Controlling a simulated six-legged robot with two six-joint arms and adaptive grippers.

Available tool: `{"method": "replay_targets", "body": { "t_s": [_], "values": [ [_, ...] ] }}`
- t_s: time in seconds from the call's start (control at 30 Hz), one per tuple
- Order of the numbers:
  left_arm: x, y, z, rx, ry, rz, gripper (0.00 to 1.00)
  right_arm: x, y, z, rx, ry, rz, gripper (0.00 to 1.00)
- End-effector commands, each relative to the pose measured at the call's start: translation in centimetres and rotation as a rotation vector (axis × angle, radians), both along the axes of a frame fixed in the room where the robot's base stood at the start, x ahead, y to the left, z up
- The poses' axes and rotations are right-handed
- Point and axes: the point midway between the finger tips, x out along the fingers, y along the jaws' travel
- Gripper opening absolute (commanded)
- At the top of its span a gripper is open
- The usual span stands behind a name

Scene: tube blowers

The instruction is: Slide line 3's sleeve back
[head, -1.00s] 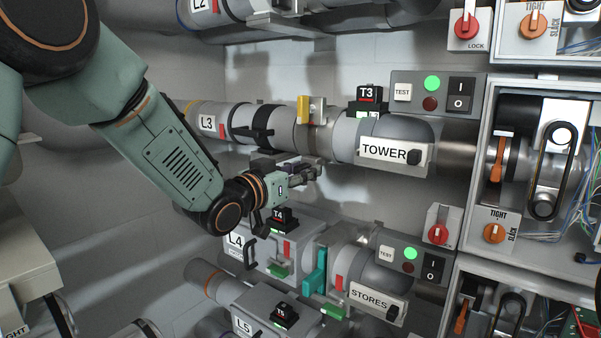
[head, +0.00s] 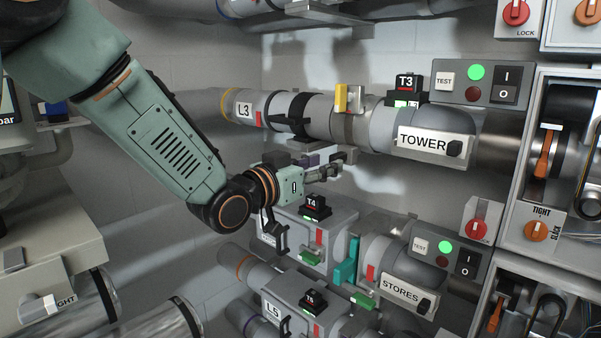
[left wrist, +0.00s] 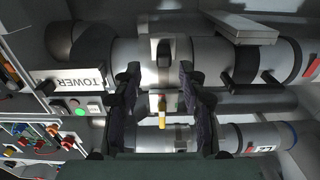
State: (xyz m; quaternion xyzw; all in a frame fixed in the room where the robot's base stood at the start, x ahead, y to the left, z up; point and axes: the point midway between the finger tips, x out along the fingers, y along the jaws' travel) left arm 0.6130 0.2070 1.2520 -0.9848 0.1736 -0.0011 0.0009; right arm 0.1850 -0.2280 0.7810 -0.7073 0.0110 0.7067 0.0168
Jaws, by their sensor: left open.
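Line 3 is the grey horizontal pipe marked L3 (head: 244,111), ending at the TOWER blower (head: 422,141). A black band with a handle (head: 291,115) rings it, next to a wider grey section (head: 318,117) that may be the sleeve. A yellow lever (head: 348,98) stands upright on a metal clamp; it shows between my fingers in the left wrist view (left wrist: 162,104). My left gripper (head: 335,168) is just below and in front of this pipe. In the upside-down left wrist view, its black fingers (left wrist: 158,85) are apart and hold nothing. My right gripper is not in view.
Line 4's T4 box (head: 314,207) and teal lever (head: 347,262) lie just below my gripper. The T3 box (head: 407,88) and a switch panel (head: 475,82) are right of the clamp. An open cabinet (head: 530,150) stands at the right.

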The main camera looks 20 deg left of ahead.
Motion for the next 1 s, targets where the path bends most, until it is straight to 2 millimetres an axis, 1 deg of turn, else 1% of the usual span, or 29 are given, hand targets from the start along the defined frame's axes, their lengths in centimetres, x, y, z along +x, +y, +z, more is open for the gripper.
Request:
{"method": "replay_targets", "body": {
  "t_s": [0.03, 0.1, 0.3, 0.4, 0.63, 1.0],
  "values": [
    [-0.9, 0.4, 0.1, -0.007, -0.001, 0.002, 0.41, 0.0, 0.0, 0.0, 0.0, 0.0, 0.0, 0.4],
    [-1.9, 0.7, 0.1, -0.008, 0.0, 0.001, 0.41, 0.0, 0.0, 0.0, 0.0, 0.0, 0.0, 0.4],
    [-4.2, 1.6, 0.1, -0.006, -0.002, 0.001, 0.41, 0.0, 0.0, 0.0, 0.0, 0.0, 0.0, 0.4],
    [-5.0, 1.9, 0.1, -0.004, -0.001, 0.002, 0.41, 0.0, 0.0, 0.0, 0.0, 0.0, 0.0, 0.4],
    [-5.9, 2.2, 0.0, 0.0, -0.001, -0.001, 0.41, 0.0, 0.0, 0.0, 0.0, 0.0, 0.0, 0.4],
    [-6.0, 2.2, 0.0, 0.001, -0.001, -0.001, 0.41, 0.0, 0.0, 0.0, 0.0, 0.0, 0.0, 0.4]
  ]
}}
